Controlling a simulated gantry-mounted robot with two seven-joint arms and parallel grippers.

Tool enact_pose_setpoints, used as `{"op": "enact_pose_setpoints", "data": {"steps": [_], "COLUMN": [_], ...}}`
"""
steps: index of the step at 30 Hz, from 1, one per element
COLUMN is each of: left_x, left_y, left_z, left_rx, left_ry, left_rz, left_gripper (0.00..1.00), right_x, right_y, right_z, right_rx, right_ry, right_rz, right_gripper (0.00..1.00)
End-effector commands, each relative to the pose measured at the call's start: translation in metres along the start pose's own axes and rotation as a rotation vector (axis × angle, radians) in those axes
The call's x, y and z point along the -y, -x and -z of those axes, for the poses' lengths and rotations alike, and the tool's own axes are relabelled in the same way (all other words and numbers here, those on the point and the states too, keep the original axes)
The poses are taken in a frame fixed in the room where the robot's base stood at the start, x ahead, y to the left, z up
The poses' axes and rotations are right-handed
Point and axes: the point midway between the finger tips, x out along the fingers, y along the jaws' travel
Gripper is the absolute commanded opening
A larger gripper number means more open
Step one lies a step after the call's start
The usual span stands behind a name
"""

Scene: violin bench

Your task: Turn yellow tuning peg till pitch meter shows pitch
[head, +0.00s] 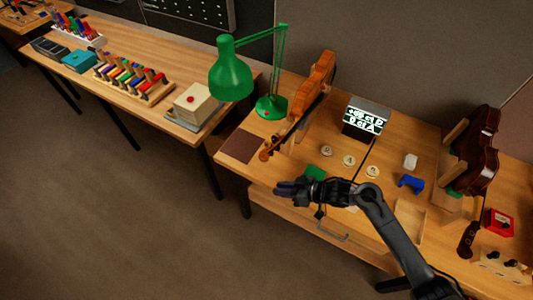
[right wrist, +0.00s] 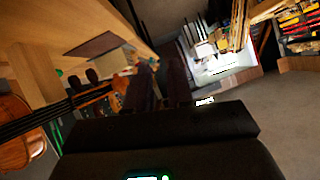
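The violin (head: 314,85) stands tilted on the bench, its neck slanting down to the scroll (head: 266,154) near the front edge. The pegs are too small for me to pick out the yellow one. The pitch meter (head: 366,117) shows two lit lines; the upper starts with a plus and ends in D, the lower seems to read 0 ct A. My right gripper (head: 281,188) is empty, in front of the bench edge, below and right of the scroll, apart from it. Its dark fingers (right wrist: 160,84) look parted in the right wrist view, with the violin (right wrist: 14,135) at left. My left gripper is out of view.
A green lamp (head: 231,76) stands beside the violin. A brown mat (head: 242,146), several round discs (head: 348,160) and a blue block (head: 411,183) lie on the bench. A dark violin (head: 476,150) stands at right. Open floor lies left of my gripper.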

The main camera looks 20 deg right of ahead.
Motion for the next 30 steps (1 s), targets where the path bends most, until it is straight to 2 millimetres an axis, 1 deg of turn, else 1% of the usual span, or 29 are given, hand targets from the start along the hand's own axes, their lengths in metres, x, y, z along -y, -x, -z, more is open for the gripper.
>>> {"op": "enact_pose_setpoints", "data": {"steps": [1, 2, 3, 5, 6, 7, 9, 12, 15, 17, 20, 30], "left_x": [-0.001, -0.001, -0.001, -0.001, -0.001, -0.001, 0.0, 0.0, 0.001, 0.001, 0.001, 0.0], "left_y": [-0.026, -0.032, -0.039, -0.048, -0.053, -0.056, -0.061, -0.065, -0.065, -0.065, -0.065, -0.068], "left_z": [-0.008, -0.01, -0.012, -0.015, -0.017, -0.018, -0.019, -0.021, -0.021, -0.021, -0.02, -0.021], "left_rx": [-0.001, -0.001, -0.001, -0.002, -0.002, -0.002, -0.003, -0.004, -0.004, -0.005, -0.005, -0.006], "left_ry": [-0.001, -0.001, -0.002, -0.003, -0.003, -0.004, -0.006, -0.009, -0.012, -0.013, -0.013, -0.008], "left_rz": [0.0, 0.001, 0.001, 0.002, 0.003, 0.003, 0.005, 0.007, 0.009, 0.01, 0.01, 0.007], "left_gripper": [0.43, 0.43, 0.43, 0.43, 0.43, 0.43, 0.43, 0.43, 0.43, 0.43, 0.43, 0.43], "right_x": [-0.03, -0.043, -0.059, -0.077, -0.086, -0.091, -0.098, -0.102, -0.104, -0.104, -0.105, -0.11], "right_y": [-0.007, -0.007, -0.006, -0.003, 0.0, 0.002, 0.005, 0.006, 0.002, -0.003, -0.016, -0.07], "right_z": [0.002, 0.009, 0.02, 0.04, 0.053, 0.062, 0.08, 0.097, 0.104, 0.106, 0.109, 0.115], "right_rx": [-0.012, -0.016, -0.024, -0.046, -0.062, -0.072, -0.095, -0.116, -0.125, -0.126, -0.127, -0.126], "right_ry": [0.034, 0.05, 0.071, 0.102, 0.122, 0.136, 0.164, 0.185, 0.192, 0.193, 0.192, 0.191], "right_rz": [-0.013, -0.022, -0.04, -0.067, -0.081, -0.09, -0.103, -0.113, -0.115, -0.115, -0.115, -0.115], "right_gripper": [0.22, 0.22, 0.22, 0.22, 0.22, 0.22, 0.22, 0.22, 0.22, 0.22, 0.22, 0.22]}}
